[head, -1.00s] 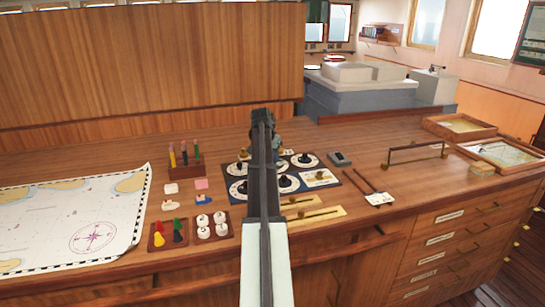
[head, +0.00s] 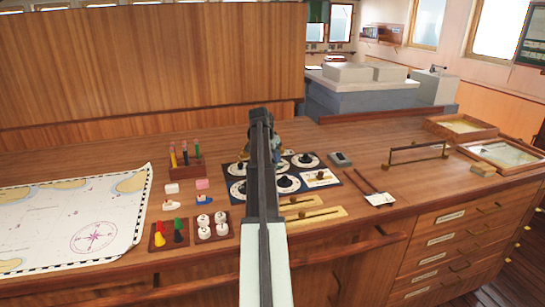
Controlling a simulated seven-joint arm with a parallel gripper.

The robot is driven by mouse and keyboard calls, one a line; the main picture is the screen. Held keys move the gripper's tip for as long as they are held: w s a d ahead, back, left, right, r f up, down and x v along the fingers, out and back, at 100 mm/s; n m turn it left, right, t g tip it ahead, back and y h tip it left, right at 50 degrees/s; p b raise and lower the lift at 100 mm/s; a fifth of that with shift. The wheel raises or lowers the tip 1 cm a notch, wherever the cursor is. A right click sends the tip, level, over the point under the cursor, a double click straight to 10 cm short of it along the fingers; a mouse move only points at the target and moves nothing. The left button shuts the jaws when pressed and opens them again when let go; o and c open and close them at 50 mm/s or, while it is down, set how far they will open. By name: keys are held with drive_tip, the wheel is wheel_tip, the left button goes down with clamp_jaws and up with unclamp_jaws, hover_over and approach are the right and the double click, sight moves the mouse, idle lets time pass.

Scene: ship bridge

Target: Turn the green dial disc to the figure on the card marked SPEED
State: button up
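A dark panel with several round white dials and black knobs lies on the wooden desk; dials show at the upper right (head: 305,160), lower middle (head: 287,184) and lower left (head: 238,189). I cannot make out a green disc; part of the panel is hidden behind my arm. A white card with a small brass piece (head: 320,179) lies at the panel's right, and another white card (head: 380,199) lies farther right. Their print is too small to read. My gripper (head: 266,152) is over the back of the panel, mostly hidden by my arm, and its fingers cannot be made out.
Left of the panel are a pen rack (head: 185,172), a tray of coloured pieces (head: 169,235), a tray of white knobs (head: 212,226) and a chart (head: 75,225). Brass slider plates (head: 318,215) lie in front. A brass-ended rail (head: 418,153) stands at the right.

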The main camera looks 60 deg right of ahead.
drive_tip(key=shift+o, duration=1.1)
drive_tip(key=v, duration=1.3)
drive_tip(key=shift+a+r, duration=0.2)
drive_tip(key=shift+r, duration=0.15)
drive_tip(key=shift+w, duration=0.1)
